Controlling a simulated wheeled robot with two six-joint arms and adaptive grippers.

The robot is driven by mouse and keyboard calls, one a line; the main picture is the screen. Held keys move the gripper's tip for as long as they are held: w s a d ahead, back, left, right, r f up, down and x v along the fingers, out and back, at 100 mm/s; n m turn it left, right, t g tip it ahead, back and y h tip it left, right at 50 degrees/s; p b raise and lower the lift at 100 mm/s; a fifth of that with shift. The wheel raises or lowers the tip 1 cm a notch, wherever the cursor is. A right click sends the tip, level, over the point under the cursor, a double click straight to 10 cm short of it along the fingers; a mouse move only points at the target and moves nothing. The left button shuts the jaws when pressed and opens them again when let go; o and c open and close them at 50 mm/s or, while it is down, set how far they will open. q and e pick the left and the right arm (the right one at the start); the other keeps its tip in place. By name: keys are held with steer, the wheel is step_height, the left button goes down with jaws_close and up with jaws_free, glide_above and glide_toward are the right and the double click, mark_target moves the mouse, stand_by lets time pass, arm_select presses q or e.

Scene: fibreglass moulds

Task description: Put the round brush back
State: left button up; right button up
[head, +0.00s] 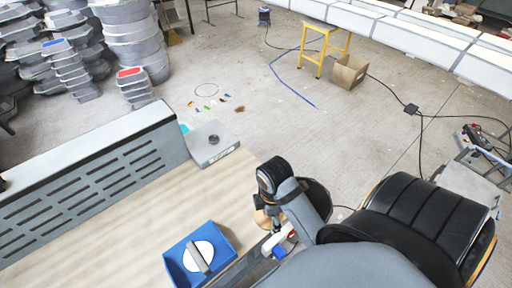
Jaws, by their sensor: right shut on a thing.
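My right gripper (276,224) is at the right edge of the pale wood-topped table (130,215), largely hidden behind my own arm. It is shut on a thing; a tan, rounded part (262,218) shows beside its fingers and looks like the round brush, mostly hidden. Small white, red and blue parts (289,240) show just below the gripper; I cannot tell what they belong to. My left gripper is not in view.
A blue square tray (228,238) with a white disc and grey bar is at the table's front. A grey box (222,151) with a dark ring on top is at the back corner. A slotted grey panel (95,180) lines the left. The table's middle is clear.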

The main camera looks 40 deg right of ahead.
steer(key=w+d+f, duration=0.1)
steer(key=w+f, duration=0.1)
steer(key=w, duration=0.1)
steer(key=w+d+f+p, duration=0.1)
steer(key=w+f, duration=0.2)
steer(key=w, duration=0.1)
steer(key=w+f+p, duration=0.1)
steer(key=w+f, duration=0.2)
steer(key=shift+w+d, duration=0.4)
steer(key=shift+w+d+f+p, duration=0.15)
steer(key=shift+w+f+p, duration=0.2)
steer(key=shift+f, duration=0.15)
step_height(320, 180, down, 2)
steer(key=shift+f+p, duration=0.15)
steer(key=shift+p, duration=0.55)
steer(key=shift+f, duration=0.35)
steer(key=o, duration=1.2)
steer(key=shift+f, duration=0.1)
